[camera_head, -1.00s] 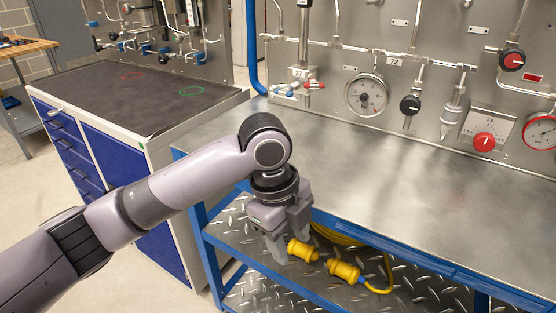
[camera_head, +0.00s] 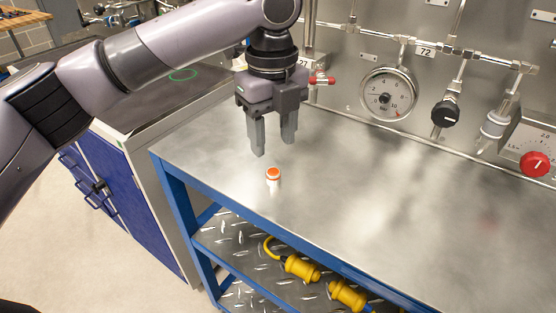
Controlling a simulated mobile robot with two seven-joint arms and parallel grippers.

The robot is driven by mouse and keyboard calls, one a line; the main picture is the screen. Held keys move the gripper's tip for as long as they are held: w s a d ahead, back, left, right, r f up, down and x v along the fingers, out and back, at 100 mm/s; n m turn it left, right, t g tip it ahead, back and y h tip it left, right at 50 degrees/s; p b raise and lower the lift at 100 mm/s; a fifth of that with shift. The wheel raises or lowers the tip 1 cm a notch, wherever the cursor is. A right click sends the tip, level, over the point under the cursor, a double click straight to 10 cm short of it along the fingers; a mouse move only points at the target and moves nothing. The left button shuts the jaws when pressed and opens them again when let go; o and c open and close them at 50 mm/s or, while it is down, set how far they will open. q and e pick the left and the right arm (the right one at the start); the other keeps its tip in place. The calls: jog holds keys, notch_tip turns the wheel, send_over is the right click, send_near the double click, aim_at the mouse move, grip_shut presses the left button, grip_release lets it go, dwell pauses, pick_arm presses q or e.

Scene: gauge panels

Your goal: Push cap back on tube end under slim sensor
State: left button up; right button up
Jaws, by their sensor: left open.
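A small round orange-topped cap with a pale side (camera_head: 273,174) sits upright on the steel bench top (camera_head: 350,190), near its front left. My left gripper (camera_head: 274,147) points down just above and behind the cap in the picture, its fingers apart with nothing between them. It does not seem to touch the cap. A slim metal sensor (camera_head: 497,122) hangs from the pipework at the right of the panel. Its lower end is near the bench's back edge, and I cannot make out a tube end there. My right gripper is not in view.
A round gauge (camera_head: 388,94), a black knob (camera_head: 445,114) and a red knob (camera_head: 535,164) line the panel. Yellow connectors (camera_head: 302,268) lie on the lower shelf. A blue cabinet (camera_head: 110,190) stands at the left. The middle of the bench top is clear.

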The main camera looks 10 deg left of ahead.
aim_at(275, 171)
pick_arm(q)
jog(key=shift+w, duration=0.15)
jog(key=shift+f, duration=0.9)
jog(key=shift+s+d+f, duration=0.1)
jog(key=shift+f, duration=1.25)
jog(key=shift+s+d+f, duration=0.1)
jog(key=shift+f, duration=1.2)
jog(key=c, duration=0.9)
